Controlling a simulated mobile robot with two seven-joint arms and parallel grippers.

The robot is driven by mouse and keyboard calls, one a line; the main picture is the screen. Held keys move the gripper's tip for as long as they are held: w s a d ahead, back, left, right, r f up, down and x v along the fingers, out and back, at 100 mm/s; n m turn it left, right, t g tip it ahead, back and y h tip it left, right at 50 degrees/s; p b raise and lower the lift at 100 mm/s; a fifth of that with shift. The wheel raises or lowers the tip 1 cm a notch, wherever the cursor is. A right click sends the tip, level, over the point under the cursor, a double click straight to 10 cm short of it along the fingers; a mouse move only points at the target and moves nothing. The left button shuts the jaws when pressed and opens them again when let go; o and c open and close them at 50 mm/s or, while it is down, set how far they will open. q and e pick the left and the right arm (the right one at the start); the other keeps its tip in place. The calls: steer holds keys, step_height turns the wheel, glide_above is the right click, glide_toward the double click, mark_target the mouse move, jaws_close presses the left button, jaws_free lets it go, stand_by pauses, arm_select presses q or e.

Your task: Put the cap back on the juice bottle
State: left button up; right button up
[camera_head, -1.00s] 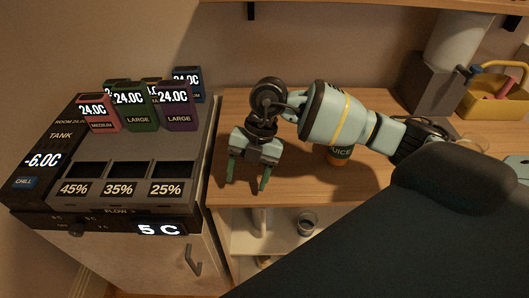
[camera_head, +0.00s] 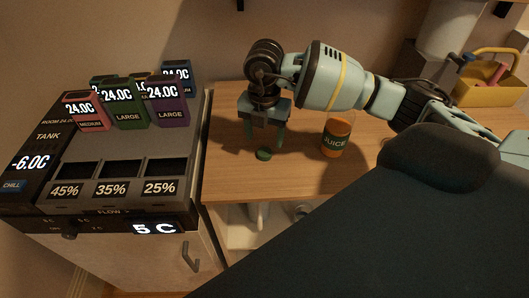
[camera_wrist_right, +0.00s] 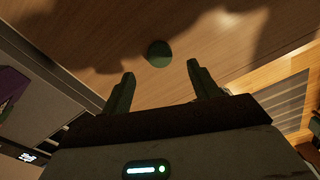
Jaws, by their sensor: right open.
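The juice bottle (camera_head: 337,137) stands upright on the wooden counter, orange with a dark JUICE label, beneath my right arm. A small round green cap (camera_head: 264,154) lies on the counter to the left of the bottle. My right gripper (camera_head: 266,143) is open and empty, pointing down just above and behind the cap. In the right wrist view the cap (camera_wrist_right: 159,54) lies ahead of the two green fingertips (camera_wrist_right: 160,72), roughly centred between them, and apart from both. The left gripper is not in view.
A dispenser machine (camera_head: 110,190) with several coloured cartridges stands left of the counter (camera_head: 225,180). A yellow caddy (camera_head: 490,85) stands at the back right. Shelves with a glass (camera_head: 300,210) lie below the counter. The counter's front left is clear.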

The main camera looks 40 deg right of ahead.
mark_target(265, 151)
steer(key=shift+d+f, duration=0.1)
steer(key=shift+f, duration=2.6)
steer(key=c, duration=1.1)
